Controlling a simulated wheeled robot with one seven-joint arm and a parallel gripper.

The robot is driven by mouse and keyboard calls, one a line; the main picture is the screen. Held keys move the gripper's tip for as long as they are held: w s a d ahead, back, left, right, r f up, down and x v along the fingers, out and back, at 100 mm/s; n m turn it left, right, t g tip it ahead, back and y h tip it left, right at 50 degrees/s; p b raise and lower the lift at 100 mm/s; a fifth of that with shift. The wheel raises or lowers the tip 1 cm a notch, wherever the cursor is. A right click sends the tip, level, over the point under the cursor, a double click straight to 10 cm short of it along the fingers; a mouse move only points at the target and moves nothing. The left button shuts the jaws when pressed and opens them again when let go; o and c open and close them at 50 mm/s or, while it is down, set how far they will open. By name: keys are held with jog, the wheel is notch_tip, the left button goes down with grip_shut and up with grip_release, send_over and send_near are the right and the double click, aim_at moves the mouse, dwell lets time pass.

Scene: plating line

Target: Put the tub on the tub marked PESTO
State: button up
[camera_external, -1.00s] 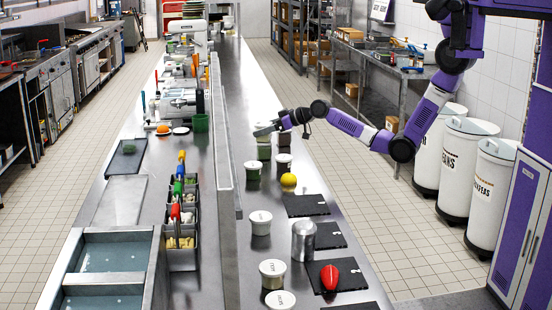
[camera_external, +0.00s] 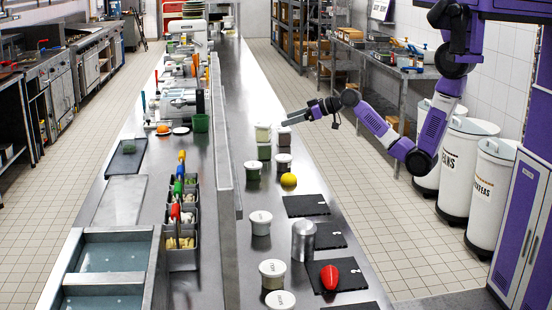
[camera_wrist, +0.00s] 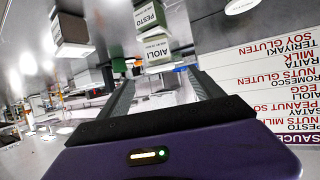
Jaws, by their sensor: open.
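In the outside view a pale tub (camera_external: 263,132) stands upright on a green-bodied tub (camera_external: 264,152) at the far part of the counter; their labels are too small to read there. In the wrist view, tilted, a tub marked AIOLI (camera_wrist: 158,52) and a tub marked PESTO (camera_wrist: 150,16) adjoin end to end, with the AIOLI tub nearer my jaws. My gripper (camera_external: 290,121) is open and empty, just right of the upper tub and apart from it. Its two fingers also show in the wrist view (camera_wrist: 159,80), with clear space between them.
A dark-bodied tub (camera_external: 283,164) stands close to the right of the stack, and another tub (camera_external: 253,171) in front. A yellow ball-like item (camera_external: 289,180), a metal canister (camera_external: 303,241) and black slates (camera_external: 306,206) lie nearer. A raised ledge (camera_external: 226,165) runs along the left.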

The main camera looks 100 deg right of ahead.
jog(key=shift+y, duration=0.4)
jog(key=s+a+f, duration=0.2)
jog(key=a+f, duration=0.1)
jog(key=a, duration=0.2)
jog(key=s+a+f, duration=0.2)
jog(key=a+f, duration=0.1)
jog(key=a, duration=0.3)
jog(key=s+a+f, duration=0.2)
jog(key=a+f, duration=0.2)
jog(key=a, duration=0.2)
jog(key=shift+s, duration=0.1)
jog(key=s+a+n+t+y, duration=0.2)
jog(key=s+a, duration=1.2)
jog(key=s, duration=0.3)
jog(key=s+a+r+n+y, duration=0.2)
jog(key=s+r, duration=0.3)
jog(key=s, duration=0.3)
jog(key=shift+s+a+r, duration=0.35)
jog(key=shift+s+a, duration=0.05)
jog(key=shift+a, duration=0.5)
jog(key=shift+f+b, duration=0.45)
